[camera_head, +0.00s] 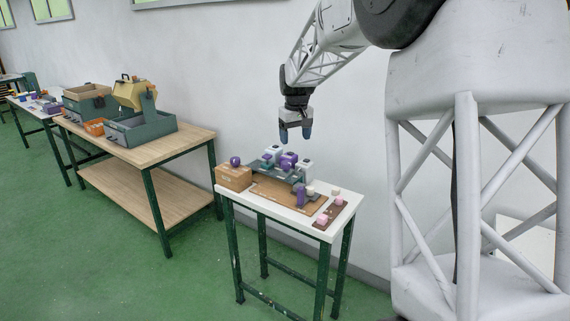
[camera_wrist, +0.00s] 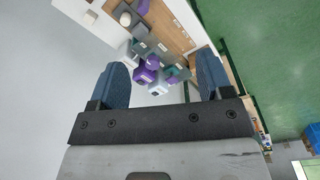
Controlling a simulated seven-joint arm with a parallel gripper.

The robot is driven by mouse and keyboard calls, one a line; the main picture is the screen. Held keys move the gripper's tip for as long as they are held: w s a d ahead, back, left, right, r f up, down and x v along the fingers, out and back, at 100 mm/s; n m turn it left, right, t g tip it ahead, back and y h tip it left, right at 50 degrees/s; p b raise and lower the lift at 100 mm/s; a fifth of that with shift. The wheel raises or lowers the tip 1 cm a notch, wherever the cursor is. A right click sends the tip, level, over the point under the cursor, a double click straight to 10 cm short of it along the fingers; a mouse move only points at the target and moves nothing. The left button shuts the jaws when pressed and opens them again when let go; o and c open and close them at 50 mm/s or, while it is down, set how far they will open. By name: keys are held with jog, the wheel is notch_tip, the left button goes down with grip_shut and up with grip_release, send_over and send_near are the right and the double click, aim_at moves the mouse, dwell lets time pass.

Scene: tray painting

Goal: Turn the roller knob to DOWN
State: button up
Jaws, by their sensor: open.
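My gripper (camera_head: 295,134) hangs fingers down, empty, above the back of the small white table. In the wrist view its two blue fingers stand wide apart on either side of the gripper opening (camera_wrist: 162,62). Below it is a device on a wooden base (camera_head: 268,191), with white and purple blocks; a purple part (camera_wrist: 151,63) shows between the fingers. A pale round knob (camera_head: 310,190) stands at the device's right end and shows in the wrist view (camera_wrist: 125,18). I cannot tell which knob is the roller knob, nor read any DOWN label. My gripper touches nothing visible.
A wooden box (camera_head: 233,179) with a purple ball (camera_head: 235,161) stands at the table's left. A brown strip (camera_head: 330,214) with pink knobs lies at the right. A bigger wooden bench (camera_head: 185,140) with grey-green machines stands further left. The wall is close behind.

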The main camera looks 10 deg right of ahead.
jog(key=w+f, duration=0.5)
jog(key=w, duration=0.5)
jog(key=n, duration=0.2)
send_over(286, 162)
jog(key=shift+g, duration=0.4)
notch_tip(286, 162, down, 8)
jog(key=shift+r, duration=0.2)
jog(key=shift+f, duration=0.1)
jog(key=shift+m, duration=0.3)
jog(key=shift+f, duration=3.8)
jog(key=c, duration=0.9)
